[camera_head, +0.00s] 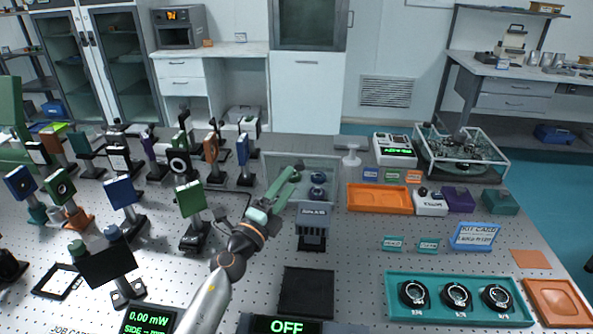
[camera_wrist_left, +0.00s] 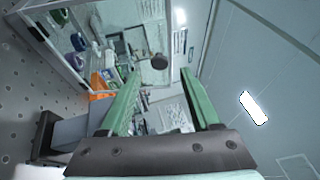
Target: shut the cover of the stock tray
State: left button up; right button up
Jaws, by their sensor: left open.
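Dark round pieces (camera_head: 317,192) show at the box. My left gripper (camera_head: 296,168) is over the left side of the box, in front of the panel, with green fingers. In the wrist view the left gripper (camera_wrist_left: 160,85) is open with nothing between its fingers. A dark round knob (camera_wrist_left: 160,62) shows beyond the fingertips; I cannot tell whether it belongs to the cover.
An orange tray (camera_head: 380,209) lies right of the box. Optic mounts (camera_head: 190,199) crowd the left. A clear-walled case (camera_head: 502,164) stands at the back right. A teal tray (camera_head: 460,315) holds round parts at the front right. A dark plate (camera_head: 306,291) lies in front of the box.

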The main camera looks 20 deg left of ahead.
aim_at(299, 168)
pick_arm(q)
jog(key=shift+b+x, duration=0.35)
jog(key=shift+x, duration=2.15)
jog(key=shift+c, duration=0.2)
grip_shut()
